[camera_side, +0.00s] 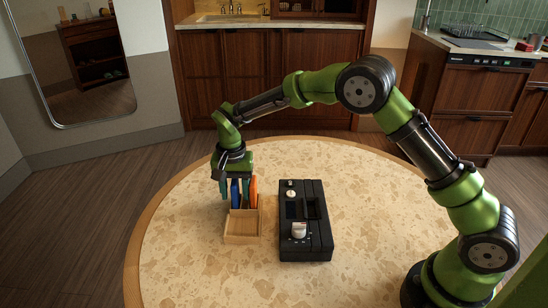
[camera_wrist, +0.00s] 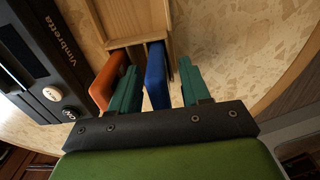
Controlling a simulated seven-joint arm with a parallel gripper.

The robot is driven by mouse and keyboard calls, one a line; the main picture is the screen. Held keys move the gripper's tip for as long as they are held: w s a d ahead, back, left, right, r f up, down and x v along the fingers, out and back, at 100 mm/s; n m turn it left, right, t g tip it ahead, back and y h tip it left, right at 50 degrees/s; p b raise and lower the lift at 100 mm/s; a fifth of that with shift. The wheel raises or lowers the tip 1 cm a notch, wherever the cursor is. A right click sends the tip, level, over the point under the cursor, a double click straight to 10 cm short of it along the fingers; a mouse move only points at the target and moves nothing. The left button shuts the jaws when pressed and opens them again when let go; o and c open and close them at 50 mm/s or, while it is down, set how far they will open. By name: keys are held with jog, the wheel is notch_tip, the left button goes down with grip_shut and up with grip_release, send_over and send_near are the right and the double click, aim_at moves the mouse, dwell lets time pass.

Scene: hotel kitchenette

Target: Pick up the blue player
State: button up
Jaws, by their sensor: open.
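The blue player (camera_side: 235,196) is a flat upright slab in the wooden holder (camera_side: 241,239), beside an orange one (camera_side: 254,191). In the wrist view the blue player (camera_wrist: 157,77) shows edge-on between the two teal fingers of my gripper (camera_wrist: 157,67). My gripper (camera_side: 235,190) is open and points down, with one finger on each side of the blue player. A gap shows between the blue player and each finger. The left finger in the wrist view sits between the blue player and the orange one (camera_wrist: 107,82). The lower part of the blue player is hidden in the holder.
A black device (camera_side: 318,240) with white knobs stands close to the right of the holder on the round stone-patterned table (camera_side: 185,255). The table is bare to the left of the holder and in front. Wooden cabinets and a counter stand beyond the table.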

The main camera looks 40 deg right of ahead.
grip_shut()
